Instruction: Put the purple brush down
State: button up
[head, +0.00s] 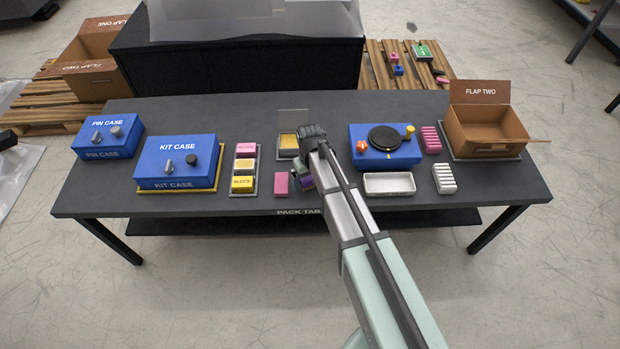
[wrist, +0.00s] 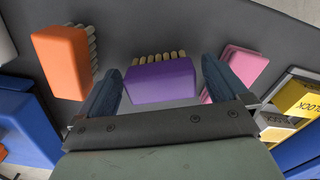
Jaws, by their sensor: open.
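The purple brush (wrist: 160,82), a purple block with a row of tan bristles, sits between my gripper's two spread fingers in the wrist view. My gripper (wrist: 163,88) is open around it, with a narrow gap at the right finger; whether the left finger touches it I cannot tell. The brush appears to rest on the dark table. In the head view a little of the purple brush (head: 308,183) shows beside my gripper (head: 302,177), near the table's front edge; my arm hides part of that area.
An orange brush (wrist: 62,60) lies left of my gripper and a pink block (wrist: 243,72) lies right, close to that finger. In the head view the block tray (head: 256,165), blue turntable box (head: 386,150) and white tray (head: 390,184) stand nearby. Bare table (head: 230,204) shows along the front.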

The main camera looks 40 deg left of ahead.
aim_at(310, 177)
notch_tip(310, 177, up, 12)
jog(key=shift+r, duration=0.15)
dwell(0.6)
dwell(0.3)
